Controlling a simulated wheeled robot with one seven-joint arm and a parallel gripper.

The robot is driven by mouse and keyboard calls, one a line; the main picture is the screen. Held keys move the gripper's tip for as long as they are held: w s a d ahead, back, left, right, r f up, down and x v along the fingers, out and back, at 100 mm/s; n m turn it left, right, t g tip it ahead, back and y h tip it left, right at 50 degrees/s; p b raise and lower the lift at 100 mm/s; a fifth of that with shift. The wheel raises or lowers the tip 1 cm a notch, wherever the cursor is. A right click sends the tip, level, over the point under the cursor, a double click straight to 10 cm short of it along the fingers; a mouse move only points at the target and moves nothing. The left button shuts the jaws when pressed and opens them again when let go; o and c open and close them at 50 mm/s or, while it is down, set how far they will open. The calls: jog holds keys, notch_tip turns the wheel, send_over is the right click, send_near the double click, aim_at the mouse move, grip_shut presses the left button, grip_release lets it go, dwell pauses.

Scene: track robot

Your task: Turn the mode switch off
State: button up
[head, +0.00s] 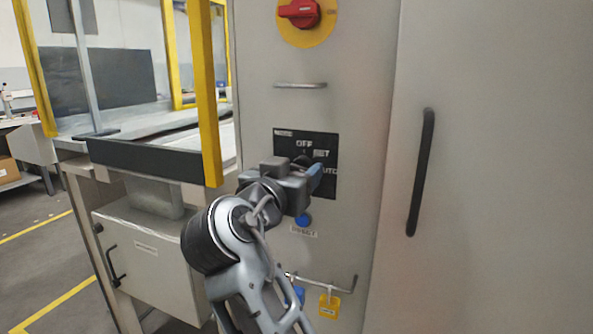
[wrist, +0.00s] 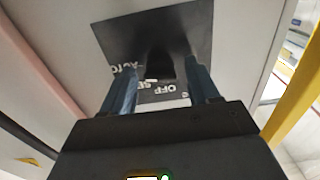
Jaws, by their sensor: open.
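The mode switch is a dark knob on a black plate (head: 290,140) with white OFF, SET and AUTO lettering, on the grey cabinet front. In the head view my gripper (head: 318,176) is in front of the plate and hides much of it, with the knob (head: 301,161) only partly showing. In the wrist view the plate (wrist: 112,36) appears upside down. The knob (wrist: 158,62) is dark between my two blue fingers (wrist: 162,84), which are open on either side. I cannot tell whether they touch it or which label it points at.
A red rotary switch (head: 300,12) on a yellow disc is above, with a metal handle (head: 300,85) below it. A blue button (head: 303,220) and a yellow padlock (head: 329,305) on a rail are below. A yellow frame post (head: 207,100) stands left; a black door handle (head: 421,170) is right.

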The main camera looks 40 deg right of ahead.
jog(key=shift+w+d, duration=0.1)
jog(key=shift+d, duration=0.05)
jog(key=shift+c, duration=0.2)
jog(key=c, duration=0.9)
